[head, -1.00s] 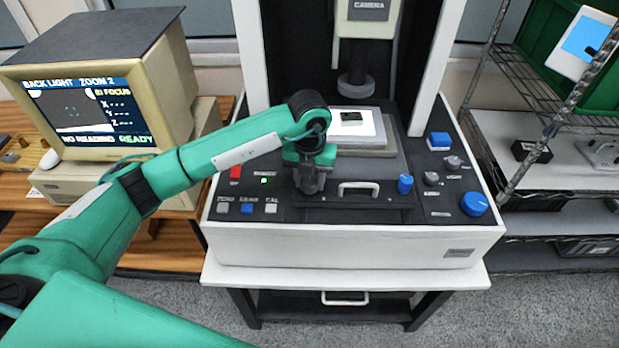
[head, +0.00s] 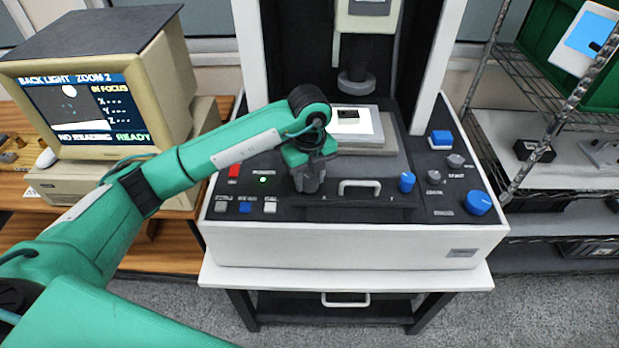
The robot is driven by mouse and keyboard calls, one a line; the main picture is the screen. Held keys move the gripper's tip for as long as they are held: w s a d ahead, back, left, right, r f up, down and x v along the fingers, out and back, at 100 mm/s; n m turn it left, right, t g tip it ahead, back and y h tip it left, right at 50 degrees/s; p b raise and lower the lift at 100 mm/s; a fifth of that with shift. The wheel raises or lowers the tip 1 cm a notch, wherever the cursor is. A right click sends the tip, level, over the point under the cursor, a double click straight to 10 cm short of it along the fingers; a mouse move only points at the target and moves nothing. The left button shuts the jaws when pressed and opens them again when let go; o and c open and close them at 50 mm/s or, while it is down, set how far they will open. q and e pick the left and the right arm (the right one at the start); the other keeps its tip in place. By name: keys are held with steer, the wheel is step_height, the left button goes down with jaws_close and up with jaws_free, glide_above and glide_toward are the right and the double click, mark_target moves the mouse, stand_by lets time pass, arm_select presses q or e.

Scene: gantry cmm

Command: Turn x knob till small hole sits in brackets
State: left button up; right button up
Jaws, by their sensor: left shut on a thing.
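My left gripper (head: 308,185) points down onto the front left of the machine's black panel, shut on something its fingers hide. I take this to be the x knob, but I cannot see it. The monitor screen (head: 90,112) reads "BACK LIGHT ZOOM 2", "IN FOCUS", "NO READING" and "READY". A small white round spot (head: 69,91) shows in its upper middle. The brackets are too faint to place exactly. A small dark part (head: 348,115) lies on the lit white stage plate (head: 371,123) under the camera column. My right gripper is out of view.
A blue knob (head: 407,182) stands right of the drawer-like handle (head: 359,186). A larger blue knob (head: 478,202) and a blue button (head: 441,138) are at the panel's right. A wire rack (head: 545,125) stands to the right.

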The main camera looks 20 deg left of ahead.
mark_target(310, 179)
arm_select(q)
steer(key=n, duration=0.3)
steer(key=shift+r+n, duration=0.1)
steer(key=shift+n, duration=0.8)
steer(key=o, duration=1)
steer(key=shift+r, duration=0.35)
step_height(310, 179, up, 13)
steer(key=shift+b, duration=0.9)
